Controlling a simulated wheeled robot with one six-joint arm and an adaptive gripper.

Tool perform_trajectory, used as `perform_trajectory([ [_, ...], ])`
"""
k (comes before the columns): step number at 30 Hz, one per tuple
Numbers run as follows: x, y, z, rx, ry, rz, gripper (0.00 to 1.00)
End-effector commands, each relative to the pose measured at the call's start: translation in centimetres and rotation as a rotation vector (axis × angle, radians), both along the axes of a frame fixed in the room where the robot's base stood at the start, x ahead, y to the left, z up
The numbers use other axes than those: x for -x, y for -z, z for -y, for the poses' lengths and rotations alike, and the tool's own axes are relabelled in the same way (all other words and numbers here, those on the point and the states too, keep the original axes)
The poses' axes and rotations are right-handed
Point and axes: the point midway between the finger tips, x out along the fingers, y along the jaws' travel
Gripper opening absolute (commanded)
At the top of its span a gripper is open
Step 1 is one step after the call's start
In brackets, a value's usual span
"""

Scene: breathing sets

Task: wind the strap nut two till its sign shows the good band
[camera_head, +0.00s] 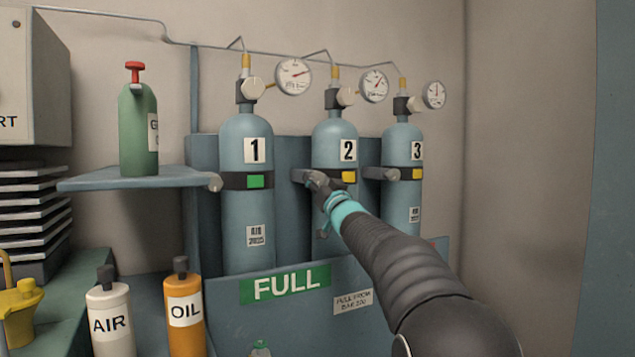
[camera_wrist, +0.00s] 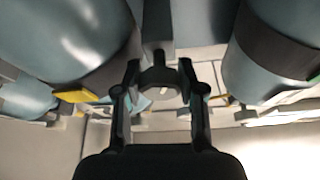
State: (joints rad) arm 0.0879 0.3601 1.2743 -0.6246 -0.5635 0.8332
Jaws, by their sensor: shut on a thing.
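Cylinder 2 (camera_head: 334,148) stands upright in the middle of the blue rack, held by a dark strap. The sign on its strap (camera_head: 348,177) is yellow. The strap nut two (camera_wrist: 160,80) sits at the strap's left end, between cylinders 1 and 2. My gripper (camera_head: 314,180) reaches in from the lower right and is shut on this nut. In the wrist view my gripper (camera_wrist: 158,74) has one finger on each side of the nut. In the head view my gripper partly hides the nut.
Cylinder 1 (camera_head: 246,150), with a green strap sign (camera_head: 255,181), stands close left. Cylinder 3 (camera_head: 402,150), with a yellow strap sign (camera_head: 417,174), stands right. A shelf (camera_head: 100,183) bears a green bottle (camera_head: 138,125). A low panel marked FULL (camera_head: 285,284) runs in front.

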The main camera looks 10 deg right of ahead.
Motion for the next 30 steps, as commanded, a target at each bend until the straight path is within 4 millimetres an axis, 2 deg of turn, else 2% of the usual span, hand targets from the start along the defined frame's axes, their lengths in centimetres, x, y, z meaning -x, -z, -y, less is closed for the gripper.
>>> perform_trajectory([
  [10,-0.07,-0.19,0.18,0.108,0.001,0.034,0.04],
  [30,-0.11,-0.31,0.36,0.581,0.001,0.189,0.04],
])
